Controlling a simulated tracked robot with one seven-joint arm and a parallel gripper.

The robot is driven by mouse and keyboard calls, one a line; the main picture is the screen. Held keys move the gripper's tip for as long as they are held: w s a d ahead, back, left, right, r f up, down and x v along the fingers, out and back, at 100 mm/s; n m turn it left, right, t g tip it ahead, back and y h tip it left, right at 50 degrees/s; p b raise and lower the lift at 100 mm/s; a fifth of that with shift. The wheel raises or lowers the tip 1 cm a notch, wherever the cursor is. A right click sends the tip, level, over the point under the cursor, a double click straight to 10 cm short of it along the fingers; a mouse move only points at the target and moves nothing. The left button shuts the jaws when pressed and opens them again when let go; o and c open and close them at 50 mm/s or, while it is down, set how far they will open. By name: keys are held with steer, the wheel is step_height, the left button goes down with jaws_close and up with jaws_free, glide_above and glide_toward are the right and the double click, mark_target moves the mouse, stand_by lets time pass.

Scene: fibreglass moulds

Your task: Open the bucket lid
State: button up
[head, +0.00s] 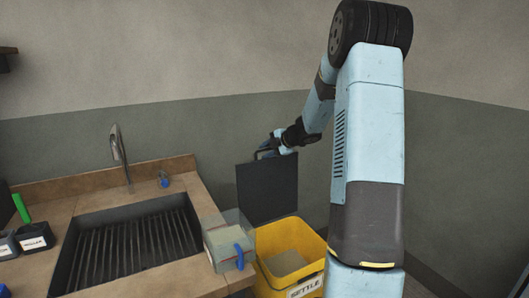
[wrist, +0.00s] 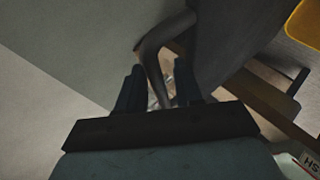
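The yellow bucket (head: 314,246), labelled "SETTLE", stands right of the sink counter. Its dark square lid (head: 268,190) stands upright at the bucket's back edge, and the bucket's mouth is uncovered, with grey contents inside. My gripper (head: 267,150) is at the lid's upper left edge, by its handle. In the wrist view, the dark curved handle (wrist: 151,62) passes between the fingers of my gripper (wrist: 162,85). The fingers are apart, with gaps beside the handle. The lid (wrist: 235,35) fills the upper middle there, and the bucket's yellow rim (wrist: 305,25) shows at upper right.
Walls are close behind.

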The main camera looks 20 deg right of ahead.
steer(key=shift+d, duration=0.15)
steer(key=shift+s+d+r, duration=0.15)
steer(key=v, duration=1.3)
steer(key=shift+s, duration=0.1)
